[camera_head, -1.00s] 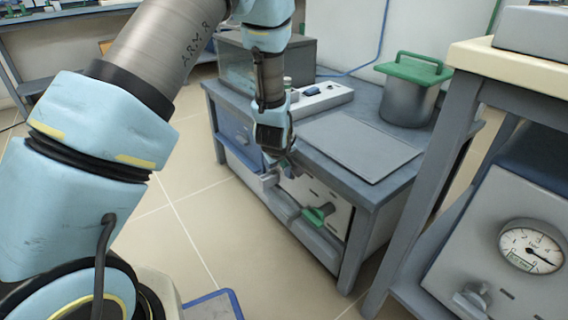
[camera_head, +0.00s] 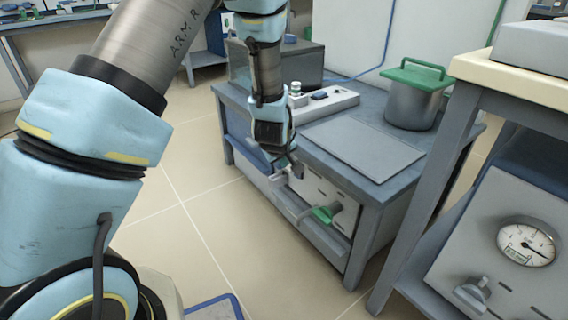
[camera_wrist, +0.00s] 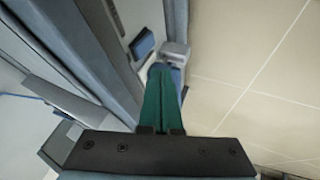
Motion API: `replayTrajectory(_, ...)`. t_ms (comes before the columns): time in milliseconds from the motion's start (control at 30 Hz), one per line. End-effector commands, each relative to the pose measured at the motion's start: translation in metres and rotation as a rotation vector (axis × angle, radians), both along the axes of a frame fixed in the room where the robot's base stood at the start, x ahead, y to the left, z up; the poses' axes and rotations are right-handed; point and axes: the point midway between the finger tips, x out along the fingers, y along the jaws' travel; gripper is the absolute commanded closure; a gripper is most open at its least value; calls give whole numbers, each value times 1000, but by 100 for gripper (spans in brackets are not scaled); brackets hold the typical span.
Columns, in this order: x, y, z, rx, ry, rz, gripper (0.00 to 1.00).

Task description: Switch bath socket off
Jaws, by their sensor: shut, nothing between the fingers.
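My gripper (camera_head: 295,172) hangs at the front edge of the grey bench (camera_head: 375,180), by the panel under its top. In the wrist view its green fingers (camera_wrist: 160,68) are together and empty. Their tips overlap a pale grey fitting with a blue part (camera_wrist: 177,75); I cannot tell whether they touch it. A blue rocker-like piece (camera_wrist: 143,44) lies just left of that fitting. I cannot tell which of these is the bath socket switch. In the head view my gripper hides part of the panel front.
On the bench are a grey plate (camera_head: 360,148), a green-lidded pot (camera_head: 414,95) and a white strip with blue parts (camera_head: 325,103). A gauge cabinet (camera_head: 490,235) stands right.

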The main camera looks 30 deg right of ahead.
Motion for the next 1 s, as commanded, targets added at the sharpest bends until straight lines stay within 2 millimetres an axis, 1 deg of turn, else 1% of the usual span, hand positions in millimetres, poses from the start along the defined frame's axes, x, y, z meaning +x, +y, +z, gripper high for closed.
replayTrajectory(33,-4,1,11,-2,-1,-1,100)
replayTrajectory(100,-9,3,21,-1,-1,-2,100)
replayTrajectory(200,-16,6,35,-1,-1,0,100)
replayTrajectory(333,-22,9,47,0,-1,-1,100)
replayTrajectory(500,-26,11,52,0,0,0,100)
replayTrajectory(1000,-25,12,53,1,0,0,100)
